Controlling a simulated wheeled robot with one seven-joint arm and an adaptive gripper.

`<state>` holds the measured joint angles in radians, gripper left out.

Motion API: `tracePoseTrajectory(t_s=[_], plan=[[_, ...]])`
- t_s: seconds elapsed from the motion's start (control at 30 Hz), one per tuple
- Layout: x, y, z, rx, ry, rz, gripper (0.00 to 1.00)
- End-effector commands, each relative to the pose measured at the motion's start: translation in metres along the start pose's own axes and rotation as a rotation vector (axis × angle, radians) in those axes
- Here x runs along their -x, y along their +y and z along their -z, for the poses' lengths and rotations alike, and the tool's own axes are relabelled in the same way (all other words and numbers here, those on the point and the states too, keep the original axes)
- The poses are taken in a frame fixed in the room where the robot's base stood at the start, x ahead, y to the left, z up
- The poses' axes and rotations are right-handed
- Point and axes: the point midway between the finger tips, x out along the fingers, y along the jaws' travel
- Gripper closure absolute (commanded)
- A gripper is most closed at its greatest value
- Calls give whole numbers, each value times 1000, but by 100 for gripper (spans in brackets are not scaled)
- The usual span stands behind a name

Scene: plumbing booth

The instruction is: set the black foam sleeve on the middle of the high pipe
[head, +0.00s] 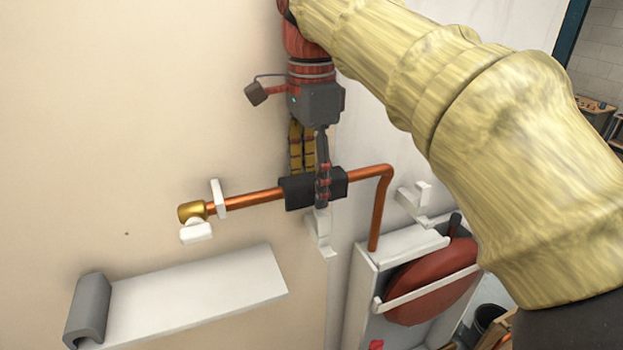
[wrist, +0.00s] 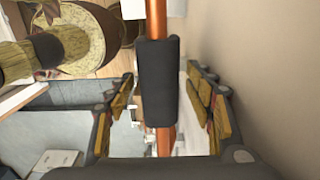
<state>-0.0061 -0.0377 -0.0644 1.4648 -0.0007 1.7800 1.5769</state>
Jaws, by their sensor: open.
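The black foam sleeve (head: 297,190) sits around the straight run of the high copper pipe (head: 255,197), between the left bracket and the bend at the right. In the wrist view the sleeve (wrist: 158,82) is on the pipe (wrist: 157,20), which shows above and below it. My gripper (head: 310,190) reaches down over the sleeve from above. Its jaws are open, one finger in front of the sleeve and one behind. In the wrist view the fingers stand apart on both sides of the sleeve with gaps visible. Part of the sleeve is hidden behind the front finger.
A brass fitting (head: 192,211) ends the pipe at the left, beside a white bracket (head: 218,197). A white shelf (head: 200,297) below holds a grey sleeve (head: 88,310) at its left end. A white frame with a red vessel (head: 432,284) stands lower right.

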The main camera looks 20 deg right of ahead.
Motion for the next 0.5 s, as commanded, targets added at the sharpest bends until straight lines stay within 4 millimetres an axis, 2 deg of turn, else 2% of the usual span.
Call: tracePoseTrajectory(t_s=[0.33, 0.5], plan=[[2, 0, 0, 0, 0, 1, 43], [21, -1, 0, 0, 0, 3, 43]])
